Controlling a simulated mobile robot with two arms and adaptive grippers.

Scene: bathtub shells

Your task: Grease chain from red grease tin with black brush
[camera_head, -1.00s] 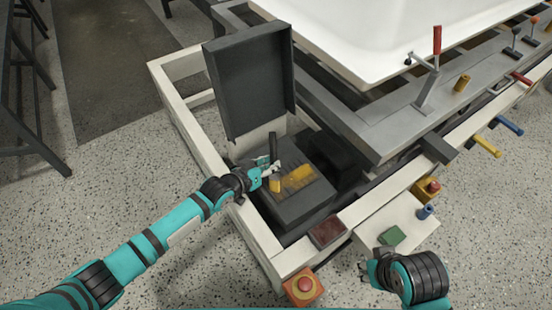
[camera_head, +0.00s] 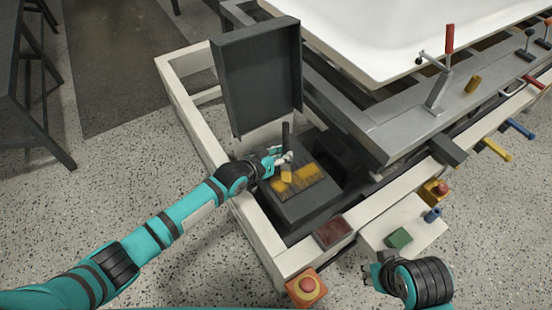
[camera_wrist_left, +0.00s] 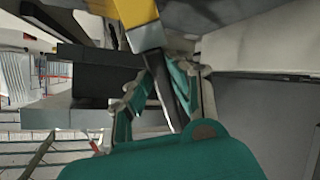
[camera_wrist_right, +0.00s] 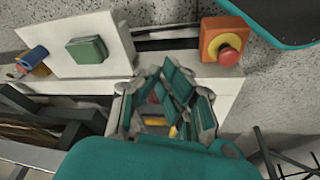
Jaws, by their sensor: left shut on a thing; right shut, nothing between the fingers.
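My left gripper (camera_head: 283,160) is shut on the black brush (camera_head: 286,134), held with its handle up over the open dark box. The brush's yellow end (camera_head: 286,175) is at the chain area, where a yellow grease patch (camera_head: 312,188) shows; exact contact is unclear. The left wrist view shows the brush's dark handle (camera_wrist_left: 165,85) between the fingers. The chain's links are too small to make out. The red grease tin (camera_head: 332,233) sits on the pale front rail. My right gripper (camera_wrist_right: 167,98) is shut and empty, low near the rail.
The box's dark lid (camera_head: 258,78) stands open behind the brush. Red push buttons (camera_head: 308,287) and a red-handled lever (camera_head: 440,68) are on the machine. A white tub (camera_head: 400,35) is behind.

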